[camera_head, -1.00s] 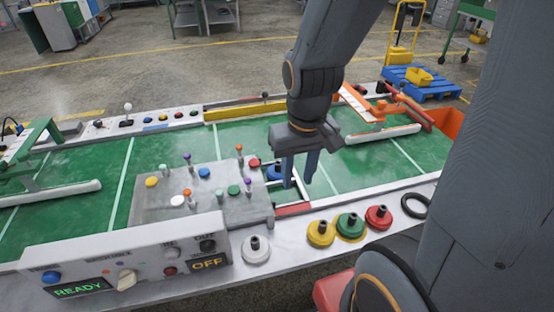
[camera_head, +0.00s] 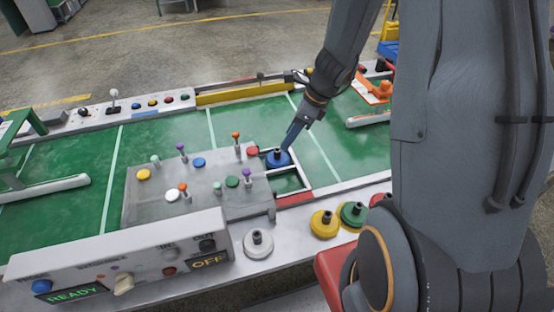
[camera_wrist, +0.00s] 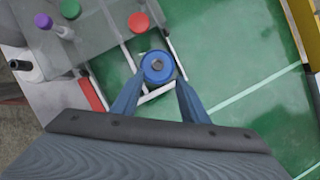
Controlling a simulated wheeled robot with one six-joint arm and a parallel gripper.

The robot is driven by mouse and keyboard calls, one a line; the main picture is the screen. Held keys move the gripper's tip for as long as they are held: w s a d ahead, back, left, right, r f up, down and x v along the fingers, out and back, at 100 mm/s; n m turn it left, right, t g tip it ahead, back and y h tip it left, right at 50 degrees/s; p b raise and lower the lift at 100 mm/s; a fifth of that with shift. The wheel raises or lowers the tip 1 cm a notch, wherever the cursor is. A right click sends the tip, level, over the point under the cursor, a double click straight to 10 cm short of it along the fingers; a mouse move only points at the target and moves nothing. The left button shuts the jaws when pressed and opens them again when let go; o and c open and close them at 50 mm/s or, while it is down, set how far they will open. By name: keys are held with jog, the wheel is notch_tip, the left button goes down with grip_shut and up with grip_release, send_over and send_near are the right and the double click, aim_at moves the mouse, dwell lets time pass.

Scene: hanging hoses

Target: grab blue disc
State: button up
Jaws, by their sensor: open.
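The blue disc (camera_head: 278,158) has a dark knob on top and lies in a white-framed compartment on the green board, beside the grey panel. It also shows in the wrist view (camera_wrist: 157,67), just beyond my fingertips. My gripper (camera_head: 290,147) is at the disc from above. In the wrist view my gripper (camera_wrist: 157,82) is open, with one finger at the disc's lower left and one at its lower right. I cannot tell whether the fingers touch it.
The grey panel (camera_head: 150,205) with several coloured buttons and upright pegs stands left of the disc. White (camera_head: 258,243), yellow (camera_head: 324,223) and green (camera_head: 353,214) discs sit on the front ledge. A yellow bar (camera_head: 245,92) lies at the back. The green board right of the frame is clear.

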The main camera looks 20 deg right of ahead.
aim_at(279, 150)
jog(key=shift+a+x, duration=0.15)
jog(key=shift+x, duration=1.6)
jog(key=shift+a+x, duration=0.1)
jog(key=shift+x, duration=1.7)
jog(key=shift+s+r, duration=0.1)
jog(key=shift+s, duration=0.05)
grip_shut()
